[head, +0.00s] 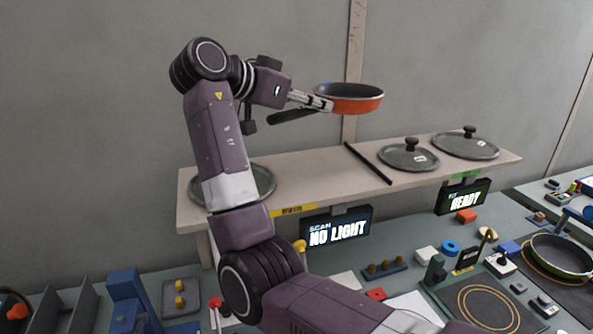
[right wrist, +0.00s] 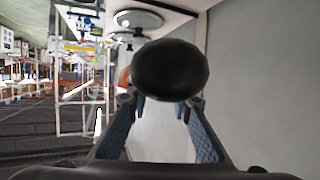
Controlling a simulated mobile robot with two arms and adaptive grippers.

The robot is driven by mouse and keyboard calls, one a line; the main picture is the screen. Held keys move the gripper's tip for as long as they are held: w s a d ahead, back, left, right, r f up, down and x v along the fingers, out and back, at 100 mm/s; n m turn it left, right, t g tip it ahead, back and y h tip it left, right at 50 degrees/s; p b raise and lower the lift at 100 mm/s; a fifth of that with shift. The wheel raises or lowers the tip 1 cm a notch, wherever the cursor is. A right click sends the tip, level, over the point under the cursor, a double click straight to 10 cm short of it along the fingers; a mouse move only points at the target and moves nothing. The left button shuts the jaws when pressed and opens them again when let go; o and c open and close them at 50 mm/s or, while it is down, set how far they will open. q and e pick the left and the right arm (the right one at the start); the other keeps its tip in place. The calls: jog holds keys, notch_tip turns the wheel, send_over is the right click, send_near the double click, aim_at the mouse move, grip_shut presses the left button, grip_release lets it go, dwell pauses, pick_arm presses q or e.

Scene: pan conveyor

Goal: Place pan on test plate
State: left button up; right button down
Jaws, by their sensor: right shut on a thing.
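An orange pan (head: 358,104) with a dark inside and black handle (head: 290,117) is in the air above the shelf, roughly level. My right gripper (head: 322,103) is shut on it near where handle and bowl meet. In the right wrist view the dark rounded handle end (right wrist: 170,70) hides most of the pan; my right gripper's fingers (right wrist: 162,108) show on both sides below it. A dark square plate with yellow rings (head: 487,308), perhaps the test plate, lies empty at the lower right, far below the pan. My left gripper is out of view.
The wooden shelf (head: 320,184) carries several glass lids, two of them (head: 408,156) (head: 466,143) at right, and a black bar (head: 368,163). Signs below read "NO LIGHT" (head: 337,229) and "READY" (head: 464,197). Another pan (head: 562,254) sits at far right. Small parts clutter the bench.

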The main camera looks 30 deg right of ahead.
jog(key=p, duration=0.2)
send_over(314, 186)
notch_tip(314, 186, down, 6)
notch_tip(314, 186, down, 7)
jog(key=shift+w+r+p, duration=0.1)
jog(key=shift+p, duration=0.55)
jog(key=shift+f+p, duration=0.6)
jog(key=shift+f, duration=1.45)
jog(key=c, duration=1.7)
grip_release()
jog(key=shift+a, duration=0.1)
jog(key=shift+c, duration=0.2)
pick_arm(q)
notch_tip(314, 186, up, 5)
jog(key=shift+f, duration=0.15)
